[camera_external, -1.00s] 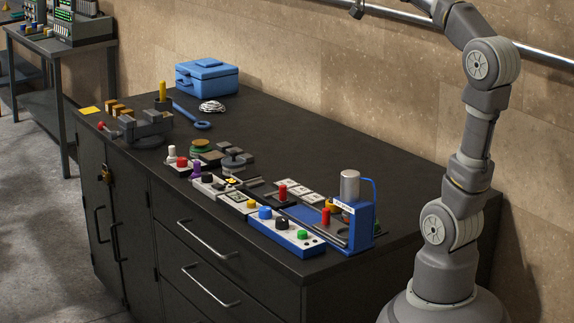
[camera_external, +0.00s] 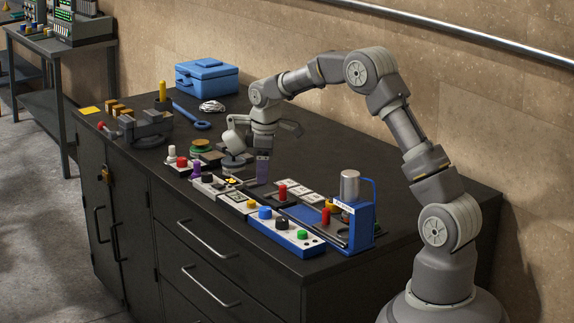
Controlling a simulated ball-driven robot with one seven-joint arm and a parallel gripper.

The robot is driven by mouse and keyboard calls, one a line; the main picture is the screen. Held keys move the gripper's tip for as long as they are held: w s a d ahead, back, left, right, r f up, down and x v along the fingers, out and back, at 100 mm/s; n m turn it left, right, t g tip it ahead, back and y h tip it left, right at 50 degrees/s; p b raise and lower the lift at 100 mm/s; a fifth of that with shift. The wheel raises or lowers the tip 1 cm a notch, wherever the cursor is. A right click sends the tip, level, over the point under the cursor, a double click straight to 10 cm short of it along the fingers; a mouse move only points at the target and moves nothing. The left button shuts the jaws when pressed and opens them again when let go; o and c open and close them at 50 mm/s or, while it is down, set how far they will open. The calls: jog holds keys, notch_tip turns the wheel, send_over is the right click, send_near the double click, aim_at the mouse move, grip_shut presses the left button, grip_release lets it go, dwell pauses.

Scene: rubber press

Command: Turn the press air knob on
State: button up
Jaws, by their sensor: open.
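The blue press (camera_external: 362,225) with a grey cylinder on top stands at the right end of the bench. In front of it lies a white-topped blue control panel (camera_external: 290,238) with a blue knob (camera_external: 265,212), a black knob (camera_external: 282,223) and a green button (camera_external: 303,235). I cannot tell which of them is the air knob, nor how it is turned. My gripper (camera_external: 262,182) points down, open, behind and left of this panel, apart from its knobs. It hides part of the small items behind it.
A second panel (camera_external: 207,184) with several controls lies left of the blue one. Red-handled parts (camera_external: 283,192) and white tiles (camera_external: 312,197) lie behind the panels. A vise (camera_external: 148,128) and blue toolbox (camera_external: 207,78) stand farther back. The bench's right rear is clear.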

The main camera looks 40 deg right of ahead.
aim_at(264, 208)
jog(key=shift+n+g, duration=0.3)
jog(key=shift+g, duration=0.1)
notch_tip(264, 208, down, 11)
jog(key=b, duration=0.3)
jog(key=shift+s+r, duration=0.15)
jog(key=c, duration=1)
